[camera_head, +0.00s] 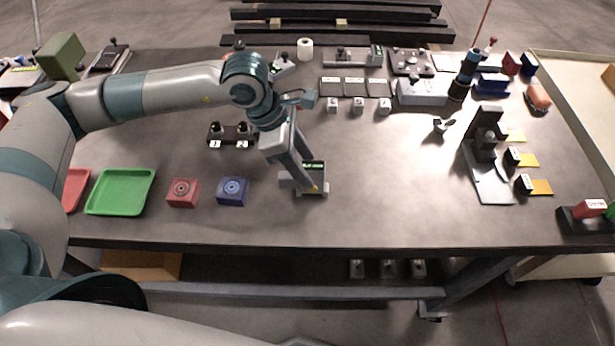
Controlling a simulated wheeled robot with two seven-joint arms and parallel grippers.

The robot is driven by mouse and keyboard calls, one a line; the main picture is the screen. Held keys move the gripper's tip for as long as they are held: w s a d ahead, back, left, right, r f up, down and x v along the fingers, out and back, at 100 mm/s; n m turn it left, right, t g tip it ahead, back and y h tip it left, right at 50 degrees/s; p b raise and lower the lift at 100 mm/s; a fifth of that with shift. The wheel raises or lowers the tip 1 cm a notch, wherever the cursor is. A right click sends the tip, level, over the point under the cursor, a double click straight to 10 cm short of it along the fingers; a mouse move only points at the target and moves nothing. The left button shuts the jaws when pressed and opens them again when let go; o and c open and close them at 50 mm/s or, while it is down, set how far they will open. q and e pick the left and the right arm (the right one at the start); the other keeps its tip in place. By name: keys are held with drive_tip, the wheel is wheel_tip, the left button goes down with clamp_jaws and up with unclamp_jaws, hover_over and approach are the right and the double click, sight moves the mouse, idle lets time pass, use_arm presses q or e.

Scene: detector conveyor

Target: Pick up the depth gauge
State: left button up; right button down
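A small grey device with a dark block and a green-lettered label (314,170) lies near the front middle of the table; it appears to be the depth gauge, though its lettering is too small to read. My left gripper (308,187) reaches down over it from the upper left, its fingers overlapping the device in the picture. The fingers hide part of the device. I cannot tell whether they are closed on it or touch it. The device appears to rest on the table. My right gripper is out of view.
Left of the gripper are a blue block (233,191), a red block (183,193) and a green tray (121,191). A black fixture (229,134) stands behind them. A dark stand (484,135) is at the right. The table (390,200) is clear between gripper and stand.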

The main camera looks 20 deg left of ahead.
use_arm(q)
clamp_jaws()
drive_tip(key=shift+r, duration=0.15)
drive_tip(key=shift+r+b, duration=0.55)
drive_tip(key=shift+b, duration=0.05)
wheel_tip(320, 180, up, 2)
drive_tip(key=shift+w+r+b, duration=0.1)
drive_tip(key=shift+r+b, duration=0.05)
drive_tip(key=shift+b, duration=0.65)
drive_tip(key=s+d+r+b, duration=0.4)
drive_tip(key=s+r, duration=0.3)
drive_tip(key=s, duration=0.3)
drive_tip(key=shift+s+d+r, duration=0.2)
drive_tip(key=shift+d, duration=0.6)
